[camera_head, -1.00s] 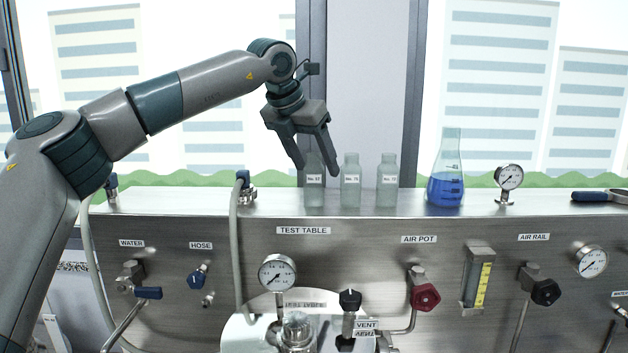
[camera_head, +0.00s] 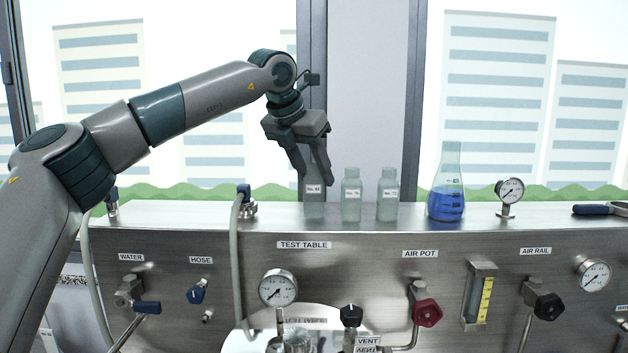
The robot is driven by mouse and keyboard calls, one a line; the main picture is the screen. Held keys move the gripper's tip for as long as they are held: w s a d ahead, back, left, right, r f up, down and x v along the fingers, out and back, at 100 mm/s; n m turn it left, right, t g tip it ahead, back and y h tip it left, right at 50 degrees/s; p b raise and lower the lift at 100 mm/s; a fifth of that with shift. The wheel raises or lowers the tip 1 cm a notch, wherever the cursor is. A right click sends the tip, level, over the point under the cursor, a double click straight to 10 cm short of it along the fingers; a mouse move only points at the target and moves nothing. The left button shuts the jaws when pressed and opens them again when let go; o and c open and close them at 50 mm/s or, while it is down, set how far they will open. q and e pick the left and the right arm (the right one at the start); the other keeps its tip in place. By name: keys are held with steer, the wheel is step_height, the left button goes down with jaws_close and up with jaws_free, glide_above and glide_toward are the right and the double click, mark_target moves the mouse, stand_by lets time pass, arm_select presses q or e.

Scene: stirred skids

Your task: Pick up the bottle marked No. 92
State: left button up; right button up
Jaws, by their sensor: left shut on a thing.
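Three small clear glass bottles with white labels are at the top shelf of the steel panel. The left bottle (camera_head: 314,206) is between the fingers of my left gripper (camera_head: 315,180), which is shut on its upper part from above. Its label starts with "No."; the digits are too small to read surely. The fingers hide its neck. It is upright, and I cannot tell whether its base touches the shelf. The middle bottle (camera_head: 351,204) and the right bottle (camera_head: 387,204) stand upright just to the right, apart from the gripper. My right gripper is not in view.
A flask of blue liquid (camera_head: 446,200), a gauge (camera_head: 509,193) and a blue-handled tool (camera_head: 597,209) are further right on the shelf (camera_head: 280,213). A hose (camera_head: 236,250) rises at left. Valves and gauges stick out of the panel front below.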

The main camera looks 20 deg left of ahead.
arm_select(q)
step_height(320, 180, up, 9)
steer(key=shift+d+r+b, duration=0.1)
steer(key=shift+b, duration=0.6)
steer(key=shift+s, duration=0.1)
